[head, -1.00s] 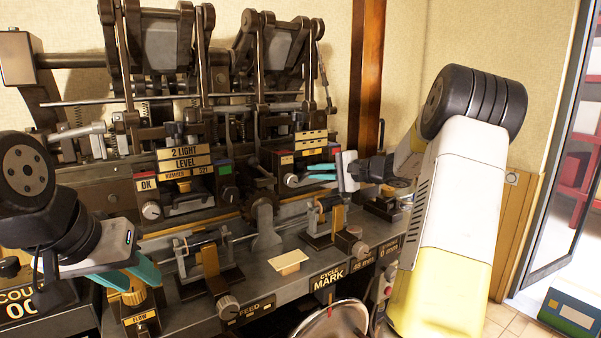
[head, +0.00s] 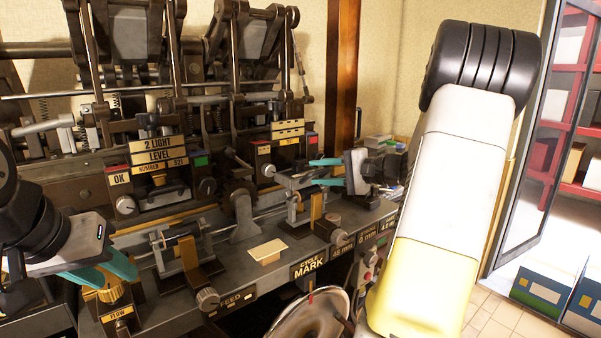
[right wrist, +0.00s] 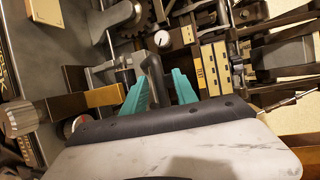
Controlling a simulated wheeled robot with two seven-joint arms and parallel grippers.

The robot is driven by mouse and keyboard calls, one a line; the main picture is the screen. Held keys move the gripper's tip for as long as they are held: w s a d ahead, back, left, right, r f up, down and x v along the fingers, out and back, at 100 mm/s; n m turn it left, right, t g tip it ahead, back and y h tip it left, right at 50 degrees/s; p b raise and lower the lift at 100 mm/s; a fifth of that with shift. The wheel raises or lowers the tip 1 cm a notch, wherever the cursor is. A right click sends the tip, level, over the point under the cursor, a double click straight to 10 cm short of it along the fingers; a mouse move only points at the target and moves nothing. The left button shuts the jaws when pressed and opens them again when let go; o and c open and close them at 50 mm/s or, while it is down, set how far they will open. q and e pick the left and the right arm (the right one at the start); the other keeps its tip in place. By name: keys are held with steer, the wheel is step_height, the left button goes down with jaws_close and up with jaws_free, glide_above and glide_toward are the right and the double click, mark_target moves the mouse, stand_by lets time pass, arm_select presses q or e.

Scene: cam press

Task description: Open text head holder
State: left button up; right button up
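The cam press carries two lettered blocks. The left one (head: 160,155) reads "2 LIGHT LEVEL" and "NUMBER 521"; the right one (head: 288,131) has small labels. I cannot tell for certain which part is the text head holder. My right gripper (head: 320,172) is open in front of the right block, a little below it. In the right wrist view, a grey upright lever (right wrist: 154,82) appears between its teal fingers (right wrist: 160,92), with gaps on both sides. My left gripper (head: 118,277) is at the brass FLOW knob (head: 112,293), its teal fingers apart; contact is unclear.
A cream plate (head: 268,250) lies on the press bed above the CYCLE MARK label (head: 308,264). A round metal dish (head: 312,318) is at the bottom. Grey knobs line the press front. Blue boxes (head: 545,285) stand on the floor at right, by a glass door.

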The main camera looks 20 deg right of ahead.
steer(key=v, duration=0.8)
steer(key=shift+a, duration=0.2)
steer(key=s+a+f+n+g+h, duration=0.1)
steer(key=s+a+n+g, duration=0.2)
steer(key=a, duration=0.5)
steer(key=s+a+n+g+h, duration=0.15)
steer(key=s+a+g, duration=0.3)
steer(key=a, duration=0.45)
steer(key=s+a+f+n+t+h, duration=0.1)
steer(key=s+a+n+h, duration=0.1)
steer(key=s, duration=0.4)
steer(key=s+a+f+n+t+h, duration=0.1)
steer(key=s+a+n+h, duration=0.1)
steer(key=s+n+h, duration=0.2)
steer(key=s, duration=0.2)
steer(key=shift+s+n, duration=0.3)
steer(key=shift+n, duration=0.05)
